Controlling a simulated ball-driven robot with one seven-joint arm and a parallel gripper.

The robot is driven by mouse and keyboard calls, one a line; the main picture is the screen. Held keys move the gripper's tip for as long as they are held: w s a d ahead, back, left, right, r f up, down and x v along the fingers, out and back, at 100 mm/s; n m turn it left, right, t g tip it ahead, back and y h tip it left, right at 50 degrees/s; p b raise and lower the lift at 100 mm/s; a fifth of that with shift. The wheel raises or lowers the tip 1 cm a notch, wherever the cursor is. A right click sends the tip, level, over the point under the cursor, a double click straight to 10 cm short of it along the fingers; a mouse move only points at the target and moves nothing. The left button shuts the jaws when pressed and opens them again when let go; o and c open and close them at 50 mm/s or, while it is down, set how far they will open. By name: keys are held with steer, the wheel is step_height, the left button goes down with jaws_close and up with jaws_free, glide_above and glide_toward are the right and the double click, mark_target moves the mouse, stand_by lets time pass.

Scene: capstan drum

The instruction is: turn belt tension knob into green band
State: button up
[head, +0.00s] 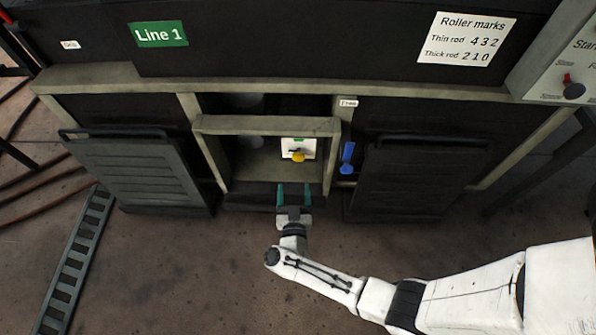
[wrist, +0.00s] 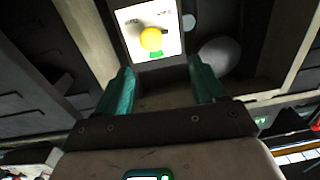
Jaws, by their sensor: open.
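The yellow belt tension knob (head: 298,157) sits on a small white plate (head: 303,144) inside the open middle bay of the machine. In the wrist view the knob (wrist: 151,39) shows ahead between my fingers, with a green band (wrist: 155,54) just below it on the plate (wrist: 172,40). Small marks on the plate are too blurred to read. My gripper (head: 293,190) is open and empty, with its teal fingers pointing at the bay. It stays short of the knob and does not touch it.
A blue handle (head: 347,158) hangs right of the bay. Dark slatted panels stand left (head: 140,172) and right (head: 415,175). A frame bar (head: 265,126) crosses above the knob. A red-tipped lever (head: 571,87) is at far right. A metal ladder-like rail (head: 72,265) lies on the floor.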

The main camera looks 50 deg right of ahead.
mark_target(298, 160)
steer(key=shift+g+h, duration=0.3)
steer(key=shift+g, duration=0.1)
steer(key=b+x, duration=0.1)
steer(key=x, duration=0.2)
steer(key=b+x, duration=0.2)
steer(key=x, duration=0.1)
steer(key=f+b+x, duration=0.1)
steer(key=x, duration=0.2)
steer(key=shift+s+d, duration=0.15)
steer(key=shift+d, duration=0.35)
steer(key=shift+w+d+r, duration=0.2)
steer(key=shift+w+d, duration=0.1)
steer(key=shift+d, duration=0.1)
steer(key=shift+c, duration=0.4)
steer(key=c, duration=1)
steer(key=shift+o, duration=0.2)
